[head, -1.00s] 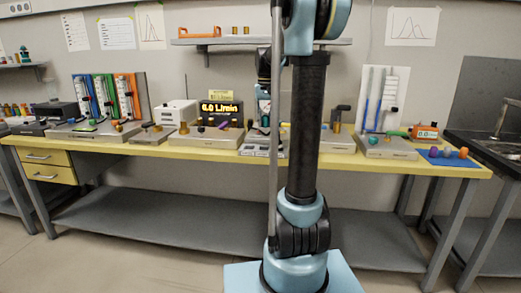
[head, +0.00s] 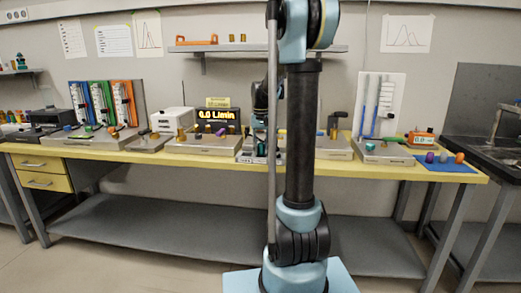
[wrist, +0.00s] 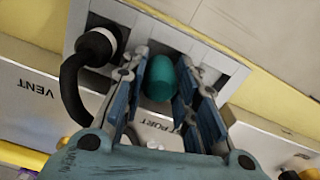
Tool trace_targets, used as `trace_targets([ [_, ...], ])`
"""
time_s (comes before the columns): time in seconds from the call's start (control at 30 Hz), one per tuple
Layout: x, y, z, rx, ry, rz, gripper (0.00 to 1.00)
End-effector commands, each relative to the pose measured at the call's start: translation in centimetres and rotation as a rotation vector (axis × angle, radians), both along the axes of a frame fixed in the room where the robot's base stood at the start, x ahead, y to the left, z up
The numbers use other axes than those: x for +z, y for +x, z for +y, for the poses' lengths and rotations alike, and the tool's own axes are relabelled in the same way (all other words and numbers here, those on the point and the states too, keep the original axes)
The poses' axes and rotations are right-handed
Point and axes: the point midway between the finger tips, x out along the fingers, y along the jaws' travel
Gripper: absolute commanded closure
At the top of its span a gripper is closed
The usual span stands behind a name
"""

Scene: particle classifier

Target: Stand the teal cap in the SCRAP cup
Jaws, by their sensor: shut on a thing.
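The teal cap (wrist: 160,78) is between the fingers of my gripper (wrist: 162,82) in the wrist view. My gripper is shut on it. The cap's rounded side shows, and the fingers partly cover its edges. It is over a grey-white tray (wrist: 232,72) with several square recesses; I cannot tell if it touches the tray. No SCRAP label is readable, so I cannot tell which place is the SCRAP cup. In the head view my gripper (head: 262,148) is low over the bench middle, partly hidden by my arm; the held cap is not distinguishable there.
A black hose end (wrist: 97,47) with a white ring stands left of the fingers. A panel (wrist: 40,92) marked VENT and PORT lies nearer. On the yellow bench (head: 220,158), instruments crowd both sides, and a blue mat (head: 445,165) holds coloured pieces at the right.

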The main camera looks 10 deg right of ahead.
Motion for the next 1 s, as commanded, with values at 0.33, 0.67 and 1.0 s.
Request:
trace_targets([
  [0.33, -0.6, 0.0, 0.0, 0.000, 0.000, 0.000, 0.93],
  [0.67, -1.3, -0.1, -0.1, -0.001, 0.000, 0.001, 0.93],
  [1.0, -1.3, -0.1, -0.2, -0.003, 0.000, 0.001, 0.53],
])
